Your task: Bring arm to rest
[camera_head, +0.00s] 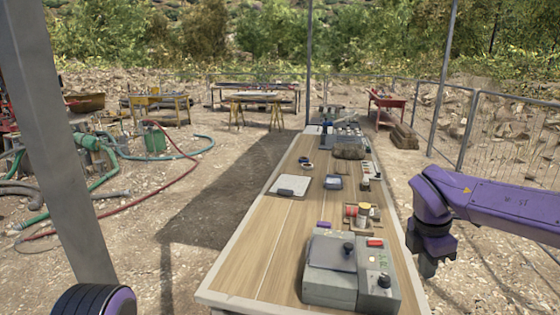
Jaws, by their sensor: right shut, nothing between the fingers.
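My right arm (500,203) is purple and comes in from the right edge. Its forearm runs level to a wrist that bends down. My right gripper (430,268) hangs pointing down just off the right edge of the wooden table (250,255), right of the grey control box (335,268). Its fingers are small and dark; it is shut and empty. My left gripper is not in view; a purple and black rounded part, probably of my left arm, shows at the bottom left corner.
A grey post (50,130) stands at left, a wire fence (510,145) at right. Bare gravel lies left of the table.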

